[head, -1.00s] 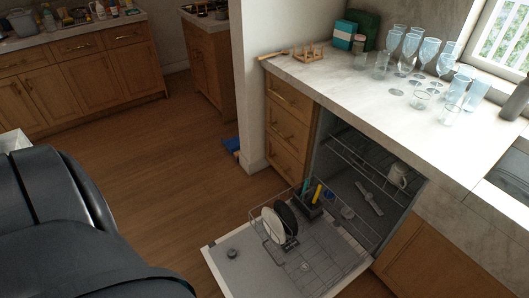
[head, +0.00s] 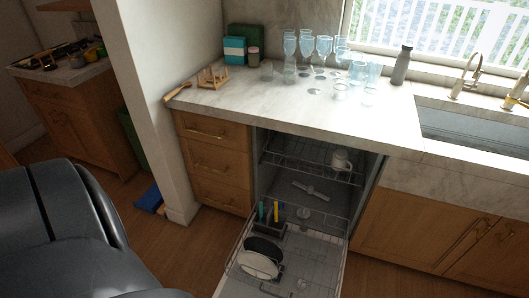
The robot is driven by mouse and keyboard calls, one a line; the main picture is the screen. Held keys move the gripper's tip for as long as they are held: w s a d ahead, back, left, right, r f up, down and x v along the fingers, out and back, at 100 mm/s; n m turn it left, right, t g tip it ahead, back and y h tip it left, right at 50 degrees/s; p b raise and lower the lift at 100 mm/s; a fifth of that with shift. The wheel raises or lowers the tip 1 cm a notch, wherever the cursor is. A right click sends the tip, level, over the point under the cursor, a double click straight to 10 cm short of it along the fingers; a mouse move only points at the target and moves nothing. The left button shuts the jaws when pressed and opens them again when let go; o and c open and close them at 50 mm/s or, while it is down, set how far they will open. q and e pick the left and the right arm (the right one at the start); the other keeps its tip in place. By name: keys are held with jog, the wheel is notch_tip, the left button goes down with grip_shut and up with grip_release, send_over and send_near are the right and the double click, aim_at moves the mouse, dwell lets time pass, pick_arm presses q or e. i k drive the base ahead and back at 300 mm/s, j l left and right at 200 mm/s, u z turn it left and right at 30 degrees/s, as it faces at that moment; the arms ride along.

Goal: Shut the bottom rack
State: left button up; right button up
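The dishwasher is open below the counter, its door folded down toward me. The bottom rack (head: 307,267) is pulled out over the open door. In it stand a white plate (head: 257,265), a dark plate (head: 262,246) and a cutlery basket (head: 272,226) with a yellow and a teal handle. The upper rack (head: 300,158) is inside the dishwasher and bears a white mug (head: 341,160). A dark arm part of mine fills the left of the head view. Neither gripper shows.
The counter (head: 215,108) above holds several glasses (head: 323,50), a wooden rack (head: 213,76) and a grey bottle (head: 401,65). A sink (head: 470,125) is at the right. A blue dustpan (head: 149,197) lies on the floor by the wall end. Floor left of the door is clear.

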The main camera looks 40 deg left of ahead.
aim_at(262, 282)
jog(key=k+j+z, duration=0.2)
jog(key=j+z, duration=0.2)
jog(key=j, duration=0.15)
jog(key=k+j+z, duration=0.35)
jog(key=j, duration=0.2)
jog(key=k+j+z, duration=0.65)
jog(key=j+z, duration=0.2)
jog(key=k+j+z, duration=0.35)
jog(key=j+z, duration=0.15)
jog(key=k+j+z, duration=0.45)
jog(key=j+z, duration=0.35)
jog(key=j, duration=0.15)
jog(key=j+z, duration=0.35)
jog(key=j, duration=0.2)
jog(key=j+z, duration=0.35)
jog(key=j, duration=0.2)
